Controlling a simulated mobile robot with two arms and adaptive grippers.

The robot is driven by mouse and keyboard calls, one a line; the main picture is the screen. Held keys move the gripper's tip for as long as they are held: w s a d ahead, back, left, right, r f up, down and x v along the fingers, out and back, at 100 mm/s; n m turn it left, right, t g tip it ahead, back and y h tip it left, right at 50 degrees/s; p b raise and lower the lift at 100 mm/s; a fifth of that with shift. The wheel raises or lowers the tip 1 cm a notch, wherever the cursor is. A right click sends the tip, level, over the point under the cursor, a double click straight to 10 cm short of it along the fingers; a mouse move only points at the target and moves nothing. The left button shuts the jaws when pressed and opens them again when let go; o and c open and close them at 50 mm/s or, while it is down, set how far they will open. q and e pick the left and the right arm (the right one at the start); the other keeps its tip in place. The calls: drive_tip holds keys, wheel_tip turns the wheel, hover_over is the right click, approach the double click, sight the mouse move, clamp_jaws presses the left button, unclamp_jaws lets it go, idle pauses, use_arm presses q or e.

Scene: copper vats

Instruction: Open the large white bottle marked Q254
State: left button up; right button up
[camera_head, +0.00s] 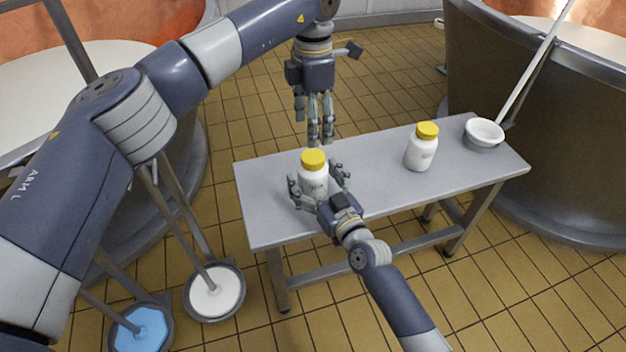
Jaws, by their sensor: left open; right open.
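A white bottle (315,174) with a yellow cap stands upright on the grey bench (375,170), on its left part. Dark marking shows on its side, too small to read surely. My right gripper (318,183) is open, with its fingers on either side of this bottle; contact cannot be told. My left gripper (320,142) is open and empty, fingers pointing down, just above the cap in the picture and apart from it. A second white bottle (420,154) with a yellow cap stands upright on the bench's right part; its marking is also unreadable.
A white and grey bowl (484,134) sits at the bench's right end. Large vats stand at left and right (560,160). A pole leans by the right vat. Two round-ended tools, white (214,291) and blue (140,327), are at lower left. The bench between the bottles is clear.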

sight(313, 156)
drive_tip(key=shift+c, duration=0.2)
clamp_jaws()
use_arm(q)
drive_tip(key=m, duration=0.4)
drive_tip(key=shift+m, duration=0.4)
drive_tip(key=m, duration=0.5)
drive_tip(key=shift+m, duration=0.3)
drive_tip(key=m, duration=1.1)
drive_tip(key=shift+m, duration=0.3)
drive_tip(key=shift+f+m, duration=0.3)
wheel_tip(313, 156, down, 7)
drive_tip(key=shift+f, duration=0.2)
